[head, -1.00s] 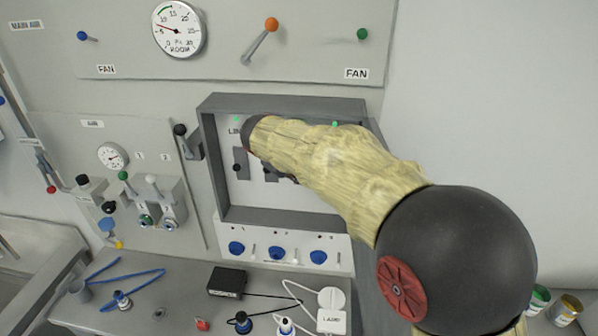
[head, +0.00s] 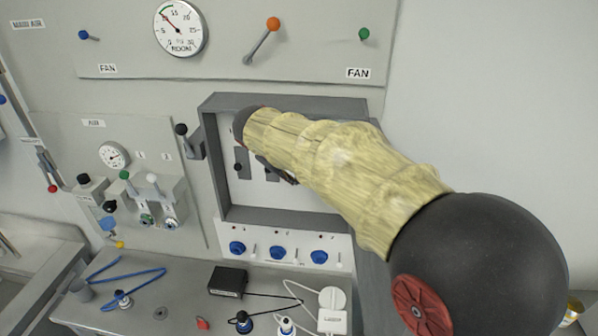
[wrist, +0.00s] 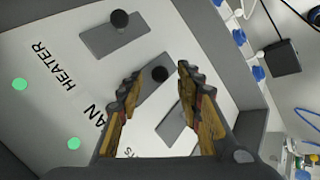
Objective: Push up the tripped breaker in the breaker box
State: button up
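The grey breaker box (head: 290,214) hangs open on the wall panel in the head view. Its left breaker (head: 240,160) shows there; my arm covers most of the rest. In the wrist view, my gripper (wrist: 156,88) is open, with its two fingers apart and nothing between them in contact that I can see. The middle breaker with a black knob (wrist: 160,73) lies ahead, between the fingertips in the picture. A breaker (wrist: 115,37) labelled HEATER is above it. A third breaker (wrist: 174,126) is partly behind the right finger. Whether the fingers touch a knob cannot be told.
Green lights (wrist: 20,84) and (wrist: 73,143) show beside the HEATER and partly hidden FAN labels. The box's raised grey rim surrounds my gripper. Blue knobs (head: 278,254) sit below the box. An orange-knobbed lever (head: 262,40) is above it. Cables and a black box (head: 228,281) lie on the counter.

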jog(key=v, duration=0.8)
jog(key=shift+s+r, duration=0.2)
jog(key=shift+a, duration=0.2)
